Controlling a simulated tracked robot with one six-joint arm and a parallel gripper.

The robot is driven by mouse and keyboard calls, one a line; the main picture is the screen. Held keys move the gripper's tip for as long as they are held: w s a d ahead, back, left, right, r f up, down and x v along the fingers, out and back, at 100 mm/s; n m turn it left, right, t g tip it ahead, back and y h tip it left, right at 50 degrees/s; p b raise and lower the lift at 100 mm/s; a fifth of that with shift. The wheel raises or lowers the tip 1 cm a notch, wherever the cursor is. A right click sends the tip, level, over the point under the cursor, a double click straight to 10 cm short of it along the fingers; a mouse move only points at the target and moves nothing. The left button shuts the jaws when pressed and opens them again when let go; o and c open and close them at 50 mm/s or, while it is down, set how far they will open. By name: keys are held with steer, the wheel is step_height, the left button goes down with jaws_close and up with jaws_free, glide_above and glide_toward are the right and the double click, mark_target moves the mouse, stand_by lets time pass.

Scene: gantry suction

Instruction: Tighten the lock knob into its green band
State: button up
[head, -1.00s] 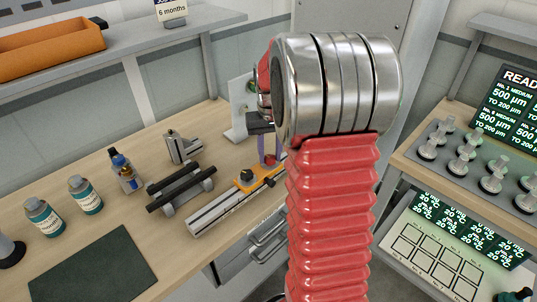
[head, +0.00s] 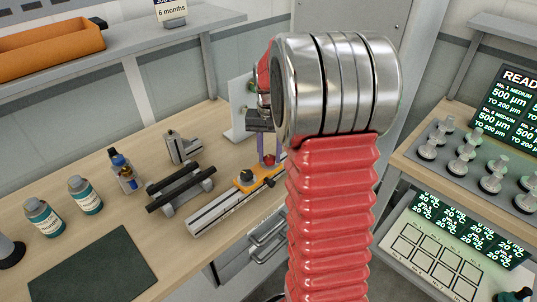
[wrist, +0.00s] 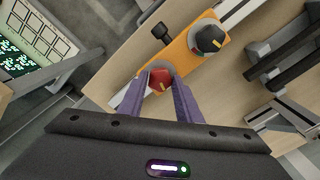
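A red knob (wrist: 160,80) sits on the orange carriage (wrist: 185,57) of a metal rail. It also shows low between the purple fingers in the head view (head: 269,160). I take it for the lock knob. My gripper (wrist: 160,73) reaches down over it, with one purple finger against each side of the knob. In the head view my gripper (head: 269,154) is partly hidden behind my red arm. No green band can be made out; the fingers cover part of the knob's surround.
A black knob with a yellow mark (wrist: 209,39) and a small black lever (wrist: 162,33) are on the carriage close to my fingers. A black-barred stand (head: 181,187) is left of the rail. Bottles (head: 85,195) and a dark mat (head: 80,268) lie farther left.

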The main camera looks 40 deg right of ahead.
mark_target(270, 157)
steer(key=o, duration=0.4)
step_height(270, 157, up, 14)
steer(key=shift+f, duration=0.15)
stand_by(0.6)
